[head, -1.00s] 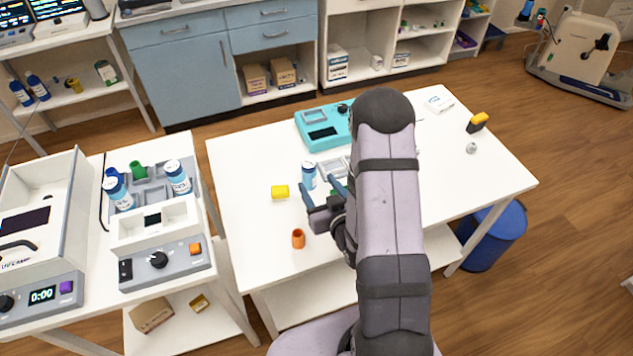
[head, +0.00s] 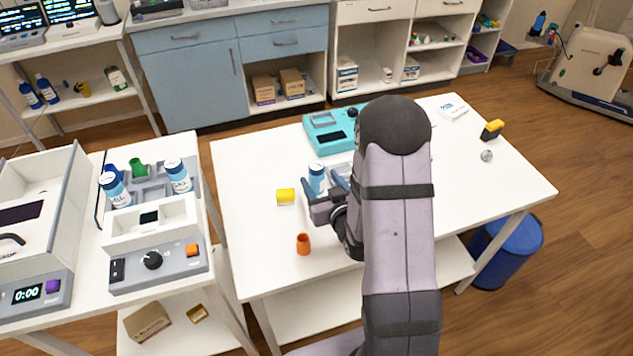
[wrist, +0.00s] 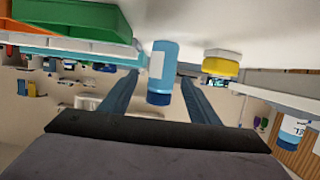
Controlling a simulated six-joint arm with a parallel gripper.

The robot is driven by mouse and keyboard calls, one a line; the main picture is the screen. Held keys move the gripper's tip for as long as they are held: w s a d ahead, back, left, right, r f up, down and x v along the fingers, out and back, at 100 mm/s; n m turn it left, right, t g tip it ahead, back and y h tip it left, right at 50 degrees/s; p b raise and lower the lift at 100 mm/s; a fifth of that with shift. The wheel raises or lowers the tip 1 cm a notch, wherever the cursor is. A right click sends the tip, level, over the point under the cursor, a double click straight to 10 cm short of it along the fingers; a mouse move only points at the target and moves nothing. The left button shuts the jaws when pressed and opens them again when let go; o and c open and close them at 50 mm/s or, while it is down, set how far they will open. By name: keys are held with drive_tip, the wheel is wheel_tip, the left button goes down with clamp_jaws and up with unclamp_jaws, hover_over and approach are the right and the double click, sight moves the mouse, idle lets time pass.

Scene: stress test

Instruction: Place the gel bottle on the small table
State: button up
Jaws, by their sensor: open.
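A blue-and-white bottle (head: 316,180) stands on the white middle table (head: 245,240), just beyond my gripper (head: 322,187). It looks like the gel bottle, but I cannot read its label. The wrist view is upside down and shows the bottle (wrist: 161,68) between my two spread fingers, with a gap on each side. My gripper is open and holds nothing. Two similar bottles, one (head: 113,188) and another (head: 177,175), stand in a grey rack on the left table. I cannot tell which table counts as the small one.
A yellow block (head: 285,197) and an orange cup (head: 303,244) stand left of my gripper. A teal device (head: 325,132) is behind. My arm hides part of the middle table. A yellow-black item (head: 492,130) lies at the right, and a blue bin (head: 508,255) is below.

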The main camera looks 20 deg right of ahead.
drive_tip(key=shift+p+x, duration=1.15)
drive_tip(key=shift+x, duration=2.45)
drive_tip(key=shift+a+r, duration=0.1)
drive_tip(key=shift+a, duration=0.05)
drive_tip(key=c, duration=1.2)
